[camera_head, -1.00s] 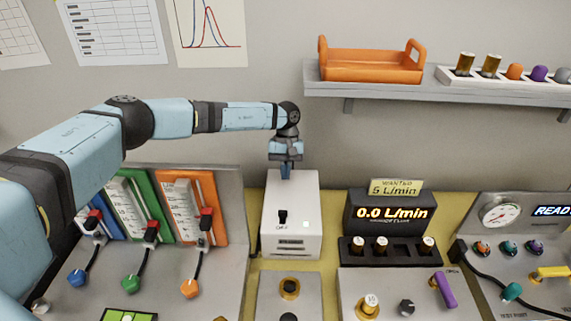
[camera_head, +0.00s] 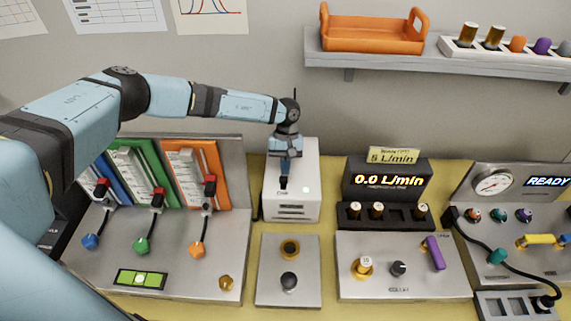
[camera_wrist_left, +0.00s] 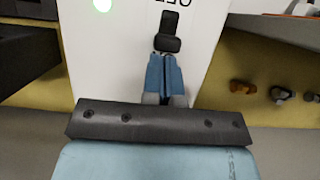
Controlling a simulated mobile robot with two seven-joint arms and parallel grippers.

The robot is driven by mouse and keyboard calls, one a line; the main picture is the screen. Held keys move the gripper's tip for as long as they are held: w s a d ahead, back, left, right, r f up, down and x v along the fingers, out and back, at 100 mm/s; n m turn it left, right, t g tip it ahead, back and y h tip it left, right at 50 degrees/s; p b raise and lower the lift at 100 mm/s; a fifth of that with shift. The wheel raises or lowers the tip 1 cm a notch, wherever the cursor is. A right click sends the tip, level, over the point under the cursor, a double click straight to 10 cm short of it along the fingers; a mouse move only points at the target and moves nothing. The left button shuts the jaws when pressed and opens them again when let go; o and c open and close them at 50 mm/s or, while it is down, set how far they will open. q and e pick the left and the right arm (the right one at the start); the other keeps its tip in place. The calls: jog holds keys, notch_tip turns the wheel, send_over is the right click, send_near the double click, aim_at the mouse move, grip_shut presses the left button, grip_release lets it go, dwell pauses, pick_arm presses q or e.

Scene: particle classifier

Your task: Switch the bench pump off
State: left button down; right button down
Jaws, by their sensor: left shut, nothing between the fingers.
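The bench pump is a white box (camera_head: 292,206) at the middle of the bench in the head view. Its front carries a black rocker switch (camera_head: 283,184) and a small pale green light (camera_head: 306,190). The switch (camera_wrist_left: 168,34) and the lit green light (camera_wrist_left: 103,4) also show in the left wrist view, with a partly cut-off label beside the switch. My left gripper (camera_head: 284,174) is shut and empty, its tips right at the switch. In the left wrist view its blue fingers (camera_wrist_left: 165,75) end just short of the switch's near edge or touch it; I cannot tell which.
Left of the pump stands a panel with blue, green and orange gauges (camera_head: 190,175). To its right is a black flow display reading 0.0 L/min (camera_head: 390,181). A panel with two knobs (camera_head: 288,245) lies in front. A shelf (camera_head: 360,61) with an orange tray hangs above.

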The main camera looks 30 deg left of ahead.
pick_arm(q)
jog(key=shift+s+d, duration=0.25)
jog(key=shift+s, duration=0.25)
jog(key=shift+s+d, duration=0.25)
jog(key=shift+s, duration=0.45)
jog(key=shift+d, duration=0.1)
jog(key=b+v, duration=0.3)
jog(key=v, duration=1.1)
jog(key=shift+s+d, duration=0.1)
